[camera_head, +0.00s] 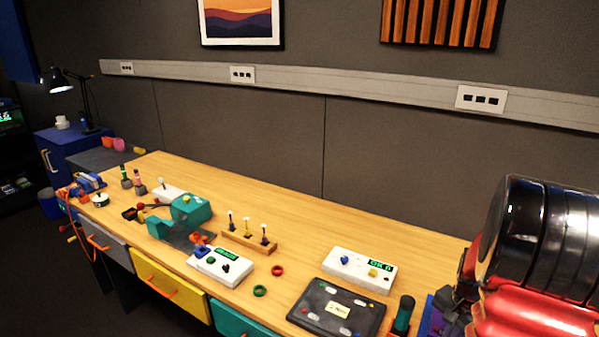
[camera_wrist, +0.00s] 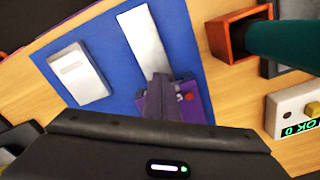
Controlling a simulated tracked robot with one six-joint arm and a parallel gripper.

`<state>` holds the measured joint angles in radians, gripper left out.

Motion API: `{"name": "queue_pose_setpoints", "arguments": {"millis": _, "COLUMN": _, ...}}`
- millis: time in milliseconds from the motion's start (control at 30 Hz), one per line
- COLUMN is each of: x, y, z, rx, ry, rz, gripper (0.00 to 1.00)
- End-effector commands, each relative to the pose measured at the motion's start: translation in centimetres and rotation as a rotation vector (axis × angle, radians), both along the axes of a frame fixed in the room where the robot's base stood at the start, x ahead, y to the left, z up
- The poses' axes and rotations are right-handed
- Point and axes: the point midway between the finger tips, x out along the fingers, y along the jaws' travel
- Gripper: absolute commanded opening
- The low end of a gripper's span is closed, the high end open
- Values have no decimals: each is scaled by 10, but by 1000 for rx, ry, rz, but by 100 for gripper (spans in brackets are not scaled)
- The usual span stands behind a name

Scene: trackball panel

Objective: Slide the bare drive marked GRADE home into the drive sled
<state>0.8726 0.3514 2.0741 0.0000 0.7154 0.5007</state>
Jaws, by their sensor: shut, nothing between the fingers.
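In the wrist view a pale slab (camera_wrist: 76,73) with a faint label lies on a blue mat, left of my gripper. A longer bare silver plate (camera_wrist: 142,38) lies just beyond my fingertips. I cannot read GRADE on either, so I cannot tell which is the named drive. A purple piece (camera_wrist: 190,99) with a red dot, possibly the drive sled, shows beside and partly behind my fingers. My gripper (camera_wrist: 159,82) is shut and empty, close to the plate's near end; contact is unclear. My fingers hide where plate and purple piece meet.
The blue mat (camera_wrist: 105,36) lies on the wooden bench. An orange-red holder (camera_wrist: 232,36) with a teal handle stands right of it. A white OK box (camera_head: 359,269) and a dark tray (camera_head: 312,319) are nearby. My arm covers the bench's right end in the head view.

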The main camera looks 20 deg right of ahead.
Motion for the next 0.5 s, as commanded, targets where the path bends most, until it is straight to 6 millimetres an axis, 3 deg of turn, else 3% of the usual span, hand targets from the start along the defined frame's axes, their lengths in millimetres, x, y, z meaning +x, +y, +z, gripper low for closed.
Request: {"name": "queue_pose_setpoints", "arguments": {"millis": 500, "x": 0, "y": 0, "z": 13, "rx": -1, "ry": 0, "rz": 0, "gripper": 0}}
